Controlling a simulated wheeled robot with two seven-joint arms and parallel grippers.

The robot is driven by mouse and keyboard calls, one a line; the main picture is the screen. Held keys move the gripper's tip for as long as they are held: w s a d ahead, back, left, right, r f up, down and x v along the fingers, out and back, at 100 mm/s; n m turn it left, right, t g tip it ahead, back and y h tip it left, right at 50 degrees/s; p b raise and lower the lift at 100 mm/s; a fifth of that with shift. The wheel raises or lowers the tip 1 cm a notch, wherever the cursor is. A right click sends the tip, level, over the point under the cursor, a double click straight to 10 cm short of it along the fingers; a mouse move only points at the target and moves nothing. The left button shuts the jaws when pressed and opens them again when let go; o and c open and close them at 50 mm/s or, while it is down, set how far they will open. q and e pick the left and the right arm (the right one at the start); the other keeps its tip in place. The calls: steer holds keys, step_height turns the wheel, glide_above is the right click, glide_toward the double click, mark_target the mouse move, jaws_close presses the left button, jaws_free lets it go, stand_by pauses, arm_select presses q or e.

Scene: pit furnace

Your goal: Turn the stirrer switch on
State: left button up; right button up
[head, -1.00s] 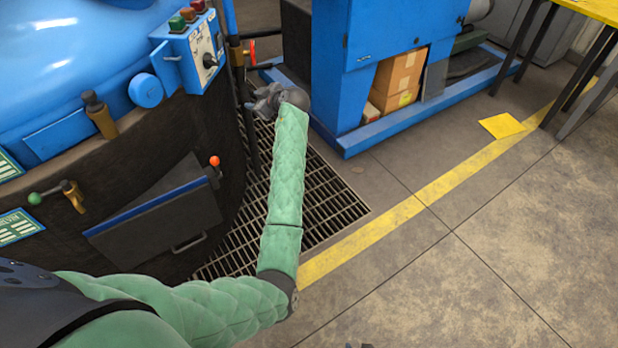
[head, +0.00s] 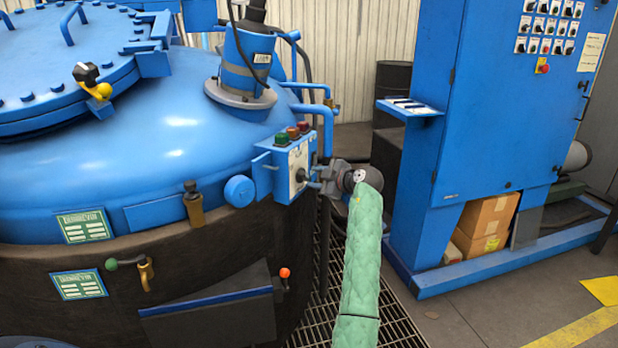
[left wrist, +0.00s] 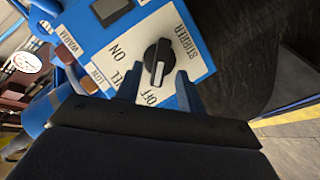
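The stirrer switch is a black rotary knob (left wrist: 158,62) on a white plate lettered STIRRER, ON and OFF, on the side of a blue control box (head: 268,162). In the left wrist view its white pointer line points toward OFF. My left gripper (head: 314,178) is in front of the box's switch face. In the left wrist view its two blue fingers (left wrist: 158,80) are apart, one on each side of the knob's lower part. I cannot tell whether they touch it. My right gripper is not in view.
Green and red buttons (head: 282,139) sit on top of the control box. The blue furnace vessel (head: 150,165) fills the left. A tall blue cabinet (head: 480,110) stands on the right, with cardboard boxes (head: 486,222) in its base. A floor grating (head: 400,325) lies below my arm.

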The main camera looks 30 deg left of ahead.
mark_target(308, 176)
arm_select(q)
steer(key=shift+x, duration=1.75)
jaws_close()
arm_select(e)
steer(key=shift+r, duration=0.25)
